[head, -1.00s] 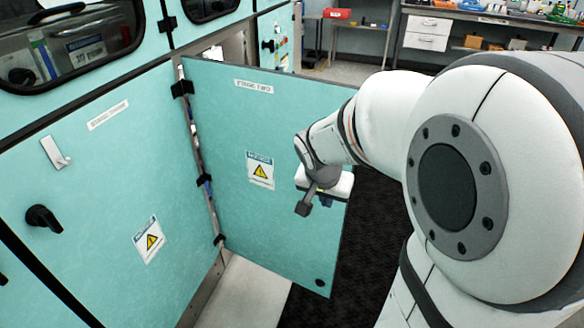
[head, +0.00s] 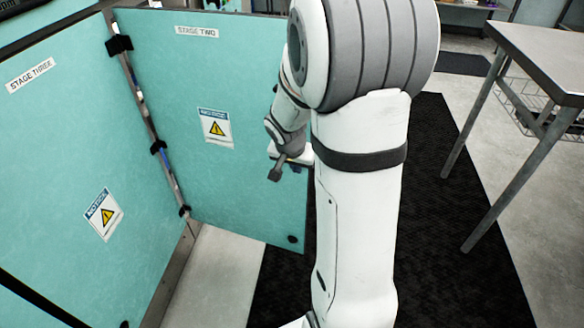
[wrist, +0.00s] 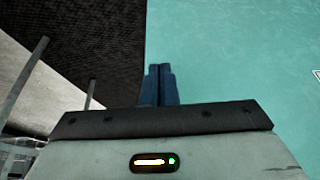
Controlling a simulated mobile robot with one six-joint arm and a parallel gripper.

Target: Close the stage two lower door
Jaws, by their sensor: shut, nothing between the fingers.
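The stage two lower door (head: 212,75) is a teal panel with a "STAGE TWO" label and a warning sign. It stands open, swung out from the hinges at its left edge. My gripper (wrist: 158,84) shows blue fingers held together with nothing between them. In the wrist view the fingers lie over the free edge of the door (wrist: 240,70); I cannot tell whether they touch it.
The stage three door (head: 60,150) is shut, left of the hinges. A black mat (head: 450,190) lies on the floor to the right. A metal table (head: 545,60) stands at the far right. Pale floor shows below the open door.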

